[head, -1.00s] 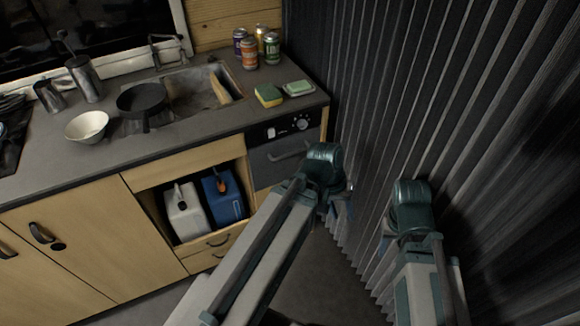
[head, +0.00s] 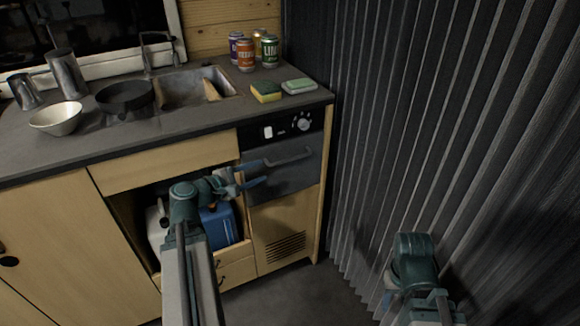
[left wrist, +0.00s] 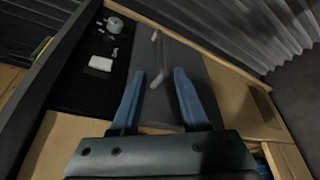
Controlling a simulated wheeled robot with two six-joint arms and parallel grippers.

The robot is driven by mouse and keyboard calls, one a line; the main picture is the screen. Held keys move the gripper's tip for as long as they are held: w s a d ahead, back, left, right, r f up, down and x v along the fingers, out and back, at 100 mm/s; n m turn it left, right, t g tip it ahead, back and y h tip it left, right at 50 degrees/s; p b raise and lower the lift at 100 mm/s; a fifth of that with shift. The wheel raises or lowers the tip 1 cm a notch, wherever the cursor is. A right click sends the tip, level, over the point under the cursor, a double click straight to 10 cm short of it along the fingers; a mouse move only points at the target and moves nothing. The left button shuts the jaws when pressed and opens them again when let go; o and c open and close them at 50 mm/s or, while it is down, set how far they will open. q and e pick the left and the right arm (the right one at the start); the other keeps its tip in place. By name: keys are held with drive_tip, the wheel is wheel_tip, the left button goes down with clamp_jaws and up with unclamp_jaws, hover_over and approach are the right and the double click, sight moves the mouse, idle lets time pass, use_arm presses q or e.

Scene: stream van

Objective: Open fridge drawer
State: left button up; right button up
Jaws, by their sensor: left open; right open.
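The fridge drawer (head: 290,176) is a dark grey front under a black control panel, with a bar handle (head: 286,158) across its upper part. It looks shut. My left gripper (head: 262,172) is in front of the drawer's left part, near the left end of the handle. The handle (left wrist: 156,52) shows just beyond the fingertips there. My right arm is at the lower right of the head view, by the curtain; its fingers are hidden.
The control panel (head: 290,127) has a knob. Below the drawer is a wooden panel with a vent (head: 281,246). An open cubby to the left holds a blue canister (head: 222,228) and a white one. The pleated curtain (head: 400,130) bounds the right side.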

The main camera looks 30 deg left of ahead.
sight(287, 161)
use_arm(q)
drive_tip(key=b+x, duration=0.3)
drive_tip(key=x, duration=1.1)
drive_tip(key=shift+d, duration=0.1)
drive_tip(key=shift+s, duration=0.1)
clamp_jaws()
idle(1.0)
